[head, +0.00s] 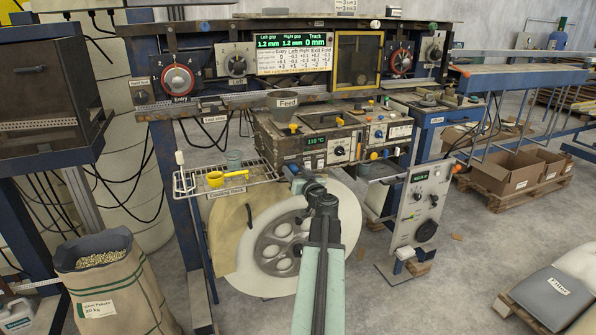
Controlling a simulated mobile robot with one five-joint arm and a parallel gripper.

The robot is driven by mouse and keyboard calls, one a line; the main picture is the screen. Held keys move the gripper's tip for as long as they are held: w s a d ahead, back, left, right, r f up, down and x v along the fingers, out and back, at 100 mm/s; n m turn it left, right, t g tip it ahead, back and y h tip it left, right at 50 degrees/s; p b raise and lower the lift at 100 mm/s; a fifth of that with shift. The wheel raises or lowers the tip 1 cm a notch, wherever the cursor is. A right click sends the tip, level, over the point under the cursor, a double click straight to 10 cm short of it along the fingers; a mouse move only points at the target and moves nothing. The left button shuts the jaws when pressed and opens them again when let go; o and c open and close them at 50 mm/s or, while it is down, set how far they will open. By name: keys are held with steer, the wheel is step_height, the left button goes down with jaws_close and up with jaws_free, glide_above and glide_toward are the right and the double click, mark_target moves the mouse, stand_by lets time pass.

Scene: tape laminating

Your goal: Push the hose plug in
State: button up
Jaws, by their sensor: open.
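I cannot make out for certain which part is the hose plug. My arm reaches up from the bottom centre. My gripper (293,170) is at the front left of the unit, just below its lower edge. It is open, but its fingertips are small and partly hidden by my wrist. I cannot tell whether it touches anything.
A wire cooling rack (226,181) holding a yellow scoop (216,179) is left of my gripper. A large pale reel (262,262) stands behind my arm. A control box (420,203) stands to the right. A pellet sack (112,290) is at lower left. Floor at lower right centre is clear.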

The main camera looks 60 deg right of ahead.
steer(key=v, duration=0.7)
steer(key=shift+s+a, duration=0.2)
steer(key=shift+s, duration=0.1)
